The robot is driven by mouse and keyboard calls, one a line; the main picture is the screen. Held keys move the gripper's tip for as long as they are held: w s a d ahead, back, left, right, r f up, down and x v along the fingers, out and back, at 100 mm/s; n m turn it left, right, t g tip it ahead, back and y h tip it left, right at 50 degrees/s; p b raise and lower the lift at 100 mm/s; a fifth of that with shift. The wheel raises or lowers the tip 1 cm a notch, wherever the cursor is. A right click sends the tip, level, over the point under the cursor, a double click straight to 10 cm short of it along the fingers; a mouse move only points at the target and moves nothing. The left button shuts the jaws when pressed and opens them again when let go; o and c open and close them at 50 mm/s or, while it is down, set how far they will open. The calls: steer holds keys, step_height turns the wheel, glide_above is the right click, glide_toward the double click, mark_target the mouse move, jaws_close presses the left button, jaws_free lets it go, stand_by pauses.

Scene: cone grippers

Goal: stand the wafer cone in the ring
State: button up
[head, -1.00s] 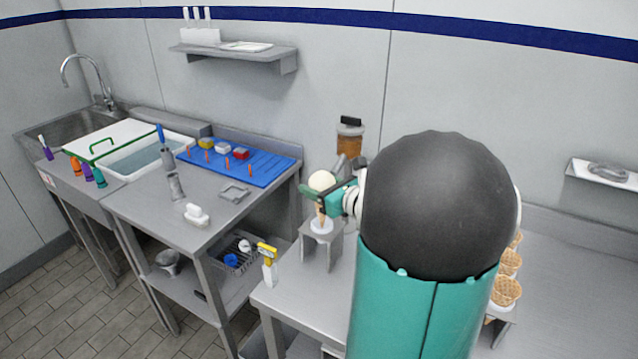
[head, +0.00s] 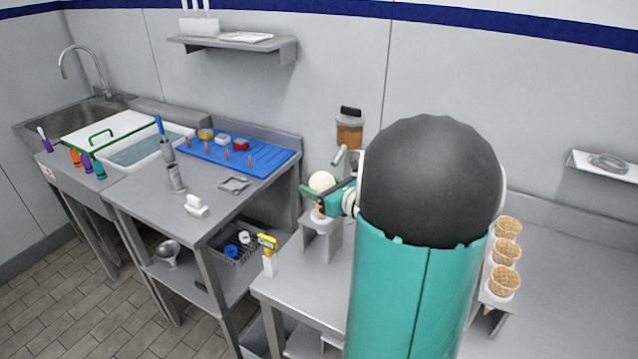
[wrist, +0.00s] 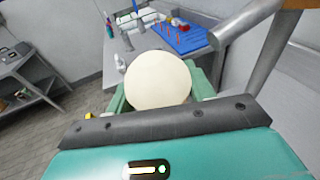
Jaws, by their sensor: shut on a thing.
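The wafer cone (head: 319,212) carries a round cream-coloured scoop (head: 321,181) on top and looks upright. My gripper (head: 319,193) is shut on the cone just below the scoop. The white ring (head: 318,220) is on a small grey stand (head: 322,240), directly under the gripper. The cone's lower part is hidden in or behind the ring and stand; I cannot tell how firmly it sits. In the wrist view the scoop (wrist: 157,80) fills the middle between the green fingers and hides the cone and ring.
Several empty cones (head: 505,254) stand in a rack right of my arm. A jar (head: 349,132) with a dark top is behind the stand. A blue mat (head: 238,157) lies on the left table.

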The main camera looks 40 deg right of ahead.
steer(key=shift+f, duration=2.6)
steer(key=o, duration=0.8)
steer(key=shift+c, duration=0.2)
steer(key=s+r, duration=0.2)
steer(key=s, duration=1.1)
steer(key=shift+s+d, duration=0.2)
steer(key=shift+s, duration=0.15)
